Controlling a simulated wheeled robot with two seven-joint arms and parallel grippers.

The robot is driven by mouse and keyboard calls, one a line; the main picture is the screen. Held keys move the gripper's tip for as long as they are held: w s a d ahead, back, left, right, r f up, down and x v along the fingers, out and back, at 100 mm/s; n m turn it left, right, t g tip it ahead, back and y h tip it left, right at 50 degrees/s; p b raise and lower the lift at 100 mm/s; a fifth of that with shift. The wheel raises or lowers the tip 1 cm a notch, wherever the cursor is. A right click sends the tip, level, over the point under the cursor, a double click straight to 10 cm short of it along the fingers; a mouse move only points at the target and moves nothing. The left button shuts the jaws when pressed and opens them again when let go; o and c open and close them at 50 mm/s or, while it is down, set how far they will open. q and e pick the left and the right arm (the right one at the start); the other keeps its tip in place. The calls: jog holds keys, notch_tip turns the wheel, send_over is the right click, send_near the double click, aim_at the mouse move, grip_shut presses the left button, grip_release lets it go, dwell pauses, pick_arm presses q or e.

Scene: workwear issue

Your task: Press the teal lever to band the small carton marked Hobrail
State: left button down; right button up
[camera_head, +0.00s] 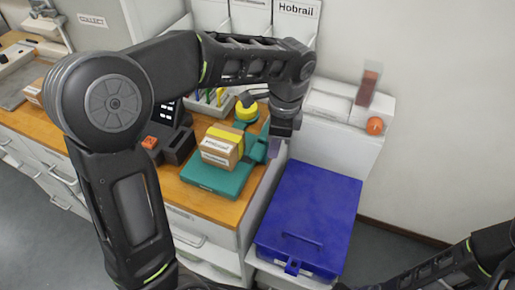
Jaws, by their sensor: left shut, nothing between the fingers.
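A small brown carton (215,155) with a white label sits on a teal banding machine (212,181) on the wooden counter. A yellow strip (226,133) lies over the carton; the label is too small to read. A teal lever part (257,150) stands at the machine's right side, partly hidden by my left arm. My left gripper (276,146) is shut and empty, pointing down close beside the lever; I cannot tell if they touch. My right arm enters at the bottom right, but its gripper is out of view.
A blue lidded box (312,215) stands right of the counter. Behind it, a white ledge (336,107) holds an orange ball (375,125). A dark device with an orange button (150,142) stands left of the machine. A sign reading Hobrail (298,9) hangs at the back.

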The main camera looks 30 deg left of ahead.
pick_arm(q)
notch_tip(320, 180, up, 7)
jog(key=shift+d+p, duration=0.35)
jog(key=shift+p, duration=0.05)
dwell(0.9)
